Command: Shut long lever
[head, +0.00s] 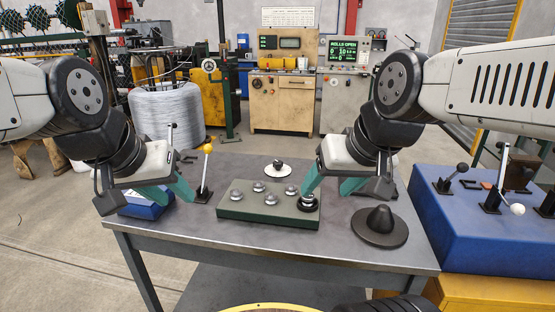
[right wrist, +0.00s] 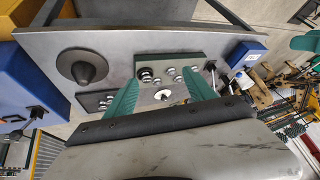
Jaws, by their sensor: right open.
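An upright lever with a yellow ball knob (head: 207,149) stands on the grey table, left of the green button box. On the blue console (head: 455,235) at right are a black-knobbed lever (head: 461,169) and a slim upright lever (head: 502,163). A lever with a white ball (head: 517,209) leans there too. I cannot tell which one is the long lever. My left gripper (head: 168,192) is open, just left of the yellow-knobbed lever and apart from it. My right gripper (head: 327,190) is open and empty by the box's right end; its fingers also show in the right wrist view (right wrist: 161,88).
The green box (head: 265,217) carries several round metal buttons. A small blue box (head: 146,208) sits under my left gripper. The table front is clear.

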